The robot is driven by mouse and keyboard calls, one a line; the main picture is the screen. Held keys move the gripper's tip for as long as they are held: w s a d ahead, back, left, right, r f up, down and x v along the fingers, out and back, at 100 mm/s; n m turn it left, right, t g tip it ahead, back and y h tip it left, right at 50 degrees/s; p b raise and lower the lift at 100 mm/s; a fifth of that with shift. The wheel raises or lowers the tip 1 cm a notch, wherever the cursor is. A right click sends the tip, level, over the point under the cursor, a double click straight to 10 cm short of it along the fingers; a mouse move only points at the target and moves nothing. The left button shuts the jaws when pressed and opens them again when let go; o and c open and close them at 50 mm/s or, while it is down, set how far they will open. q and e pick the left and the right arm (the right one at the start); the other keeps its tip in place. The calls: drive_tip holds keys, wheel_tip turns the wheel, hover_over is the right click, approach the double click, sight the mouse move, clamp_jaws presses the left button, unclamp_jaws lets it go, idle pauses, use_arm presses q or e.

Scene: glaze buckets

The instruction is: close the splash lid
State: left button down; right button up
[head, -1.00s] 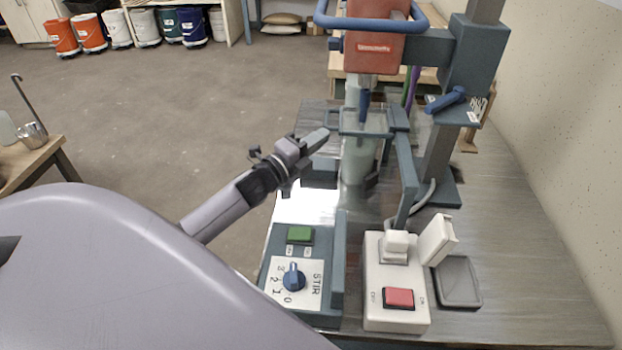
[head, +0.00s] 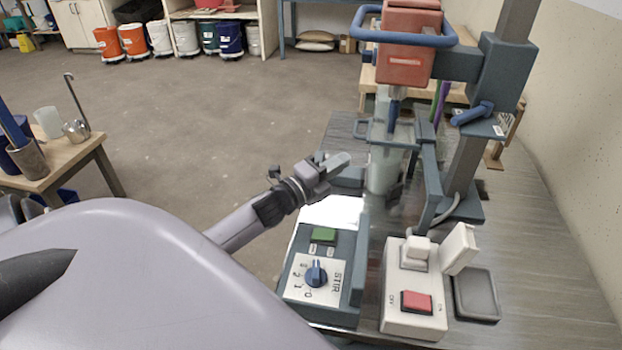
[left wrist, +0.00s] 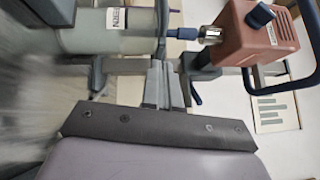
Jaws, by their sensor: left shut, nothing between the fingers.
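A pale translucent bucket (head: 385,172) stands under the red mixer head (head: 408,45); it also shows lying sideways in the left wrist view (left wrist: 105,35). A blue-grey framed piece (head: 392,132), seemingly the splash lid, is around the mixer's blue shaft near the bucket top. Its exact tilt is hard to tell. My left gripper (head: 338,163) is shut and empty, left of the bucket and apart from it. In the left wrist view its fingers (left wrist: 163,85) point toward the bucket top and shaft. My right gripper is not in view.
The STIR box (head: 322,272) with knob and green button is in front. A white switch box (head: 415,285) with a red button and raised cover stands right of it, beside a grey tray (head: 476,295). The mixer column (head: 462,165) stands behind. Open floor lies left.

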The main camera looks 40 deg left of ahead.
use_arm(q)
drive_tip(key=s+a+f, duration=0.1)
drive_tip(key=s, duration=0.6)
drive_tip(key=shift+s, duration=0.2)
